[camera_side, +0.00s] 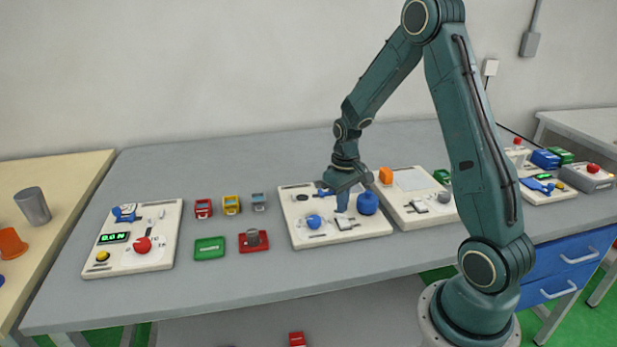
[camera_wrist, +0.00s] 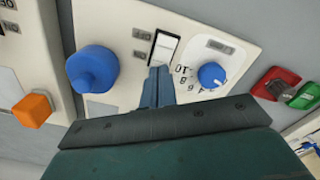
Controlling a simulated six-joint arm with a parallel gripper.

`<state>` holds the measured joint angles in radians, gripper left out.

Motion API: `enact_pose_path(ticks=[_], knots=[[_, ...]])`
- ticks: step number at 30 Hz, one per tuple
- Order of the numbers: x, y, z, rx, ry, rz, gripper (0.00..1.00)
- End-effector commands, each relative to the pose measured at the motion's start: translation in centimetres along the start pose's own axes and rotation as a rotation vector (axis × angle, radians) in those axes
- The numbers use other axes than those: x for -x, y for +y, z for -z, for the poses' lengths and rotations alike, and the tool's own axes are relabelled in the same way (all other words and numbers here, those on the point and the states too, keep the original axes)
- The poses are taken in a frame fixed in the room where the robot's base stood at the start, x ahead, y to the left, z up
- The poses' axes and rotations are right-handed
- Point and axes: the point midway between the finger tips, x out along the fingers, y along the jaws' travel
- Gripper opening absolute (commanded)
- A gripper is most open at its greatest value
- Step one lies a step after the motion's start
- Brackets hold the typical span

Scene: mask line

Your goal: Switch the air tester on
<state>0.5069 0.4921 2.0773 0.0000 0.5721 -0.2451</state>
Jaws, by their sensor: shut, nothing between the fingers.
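A white panel (camera_side: 294,218) stands mid-table under my gripper; I cannot read a name on it, so I cannot confirm that it is the air tester. It carries a white rocker switch (camera_side: 344,224), a blue dial knob (camera_side: 314,221) and a fat blue knob (camera_side: 367,203). In the wrist view the rocker (camera_wrist: 164,48) lies between the fat blue knob (camera_wrist: 92,68) and the dial knob (camera_wrist: 211,75). My gripper (camera_wrist: 160,72) is shut and empty, its tips close to the rocker's near end. I cannot tell whether they touch, or which way the rocker is tipped.
Another white panel (camera_side: 405,217) with an orange block (camera_side: 385,175) stands close on the right. A panel with a green display (camera_side: 114,238) is far left.

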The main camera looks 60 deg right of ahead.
Motion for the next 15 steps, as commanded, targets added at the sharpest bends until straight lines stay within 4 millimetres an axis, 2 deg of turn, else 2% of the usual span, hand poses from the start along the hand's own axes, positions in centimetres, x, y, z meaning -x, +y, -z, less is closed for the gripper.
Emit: enact_pose_path(ticks=[15], knots=[[-0.58,0.0,-0.01,0.0,-0.001,0.0,0.0]])
